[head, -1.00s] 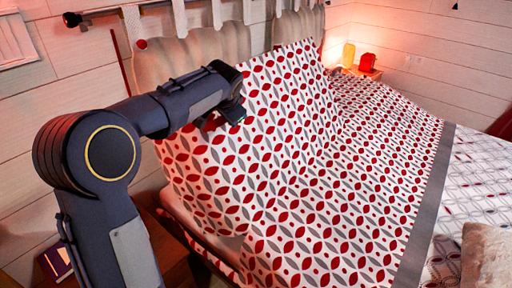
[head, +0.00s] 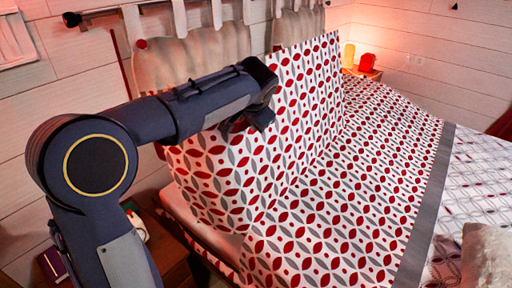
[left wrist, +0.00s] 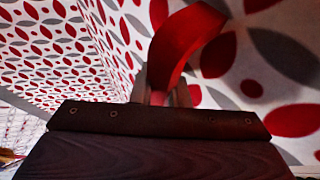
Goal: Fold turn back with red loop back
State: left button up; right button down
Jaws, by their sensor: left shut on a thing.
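The turn back (head: 345,185) is the white bed cover part with red and grey leaf shapes. Its near part stands raised in a steep slope beside my left gripper, and the rest lies flat over the bed to a grey border. The red loop (left wrist: 182,42) shows in the left wrist view as a band against the patterned cloth. My left gripper (left wrist: 165,95) is shut on the red loop. In the head view my left gripper (head: 262,118) is at the upper left part of the raised cloth, its fingertips mostly hidden. My right gripper is not in view.
The padded headboard (head: 190,62) hangs by straps from a dark rail (head: 100,14) at the back. A bedside table (head: 170,255) stands low at the left. An orange lamp (head: 348,55) and a red jar (head: 366,62) stand at the far side. A cushion (head: 485,255) lies at the lower right.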

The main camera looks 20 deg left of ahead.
pick_arm(q)
jog(key=s+d+r, duration=0.1)
jog(key=s+d, duration=0.1)
jog(key=d, duration=0.6)
jog(key=shift+d, duration=0.15)
jog(key=d, duration=0.3)
jog(key=s+d, duration=0.1)
jog(key=d, duration=0.1)
jog(key=s+d+f, duration=0.1)
jog(key=d, duration=0.2)
jog(key=shift+s+d+b, duration=0.2)
jog(key=shift+d+b, duration=0.1)
jog(key=shift+b, duration=0.05)
jog(key=shift+d+f, duration=0.1)
